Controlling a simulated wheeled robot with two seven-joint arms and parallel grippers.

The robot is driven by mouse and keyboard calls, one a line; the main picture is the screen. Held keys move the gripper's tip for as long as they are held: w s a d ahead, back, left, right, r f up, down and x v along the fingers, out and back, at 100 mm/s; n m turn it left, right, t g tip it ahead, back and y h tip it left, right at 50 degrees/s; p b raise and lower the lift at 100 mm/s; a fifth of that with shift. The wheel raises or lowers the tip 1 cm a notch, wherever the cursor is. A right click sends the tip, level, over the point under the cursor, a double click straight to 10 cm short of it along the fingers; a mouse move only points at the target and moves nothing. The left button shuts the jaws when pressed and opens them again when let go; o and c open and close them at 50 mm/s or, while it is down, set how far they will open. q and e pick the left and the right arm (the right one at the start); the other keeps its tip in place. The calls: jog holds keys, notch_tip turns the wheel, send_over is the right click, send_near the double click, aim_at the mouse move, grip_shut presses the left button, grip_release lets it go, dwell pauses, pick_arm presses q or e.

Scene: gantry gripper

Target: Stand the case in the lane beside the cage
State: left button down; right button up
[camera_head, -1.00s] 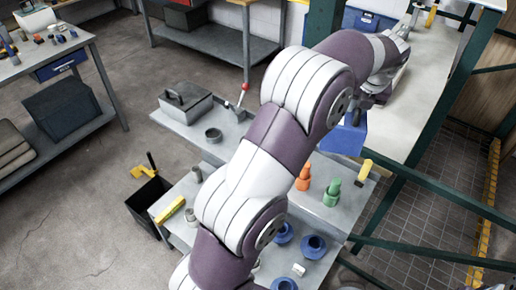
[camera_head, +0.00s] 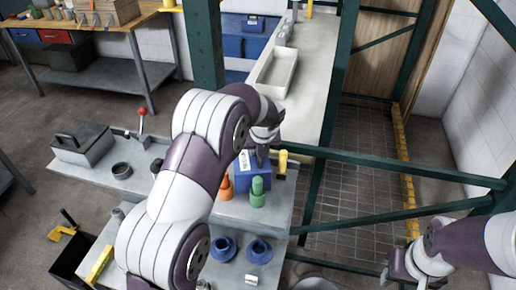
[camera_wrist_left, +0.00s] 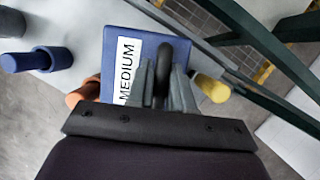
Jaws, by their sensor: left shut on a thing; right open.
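The blue case (camera_head: 255,176) stands on the grey table behind the orange and green pieces in the head view. In the left wrist view the case (camera_wrist_left: 113,45) shows a white MEDIUM label and a black handle (camera_wrist_left: 166,62). My left gripper (camera_wrist_left: 165,88) is shut on that handle, one finger on each side. In the head view my left gripper (camera_head: 262,152) is above the case and partly hidden by my arm. My right gripper (camera_head: 400,276) is open and empty at the lower right. The green-framed cage (camera_head: 420,173) stands right of the table.
An orange piece (camera_head: 226,188), a green piece (camera_head: 258,194) and a yellow-topped piece (camera_head: 282,163) stand close to the case. Blue round parts (camera_head: 259,250) are nearer. A pale tray (camera_head: 272,75) lies on the long bench behind. Green rails (camera_head: 400,168) cross on the right.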

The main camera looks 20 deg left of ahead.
pick_arm(q)
jog(key=shift+f, duration=0.1)
jog(key=c, duration=1)
grip_release()
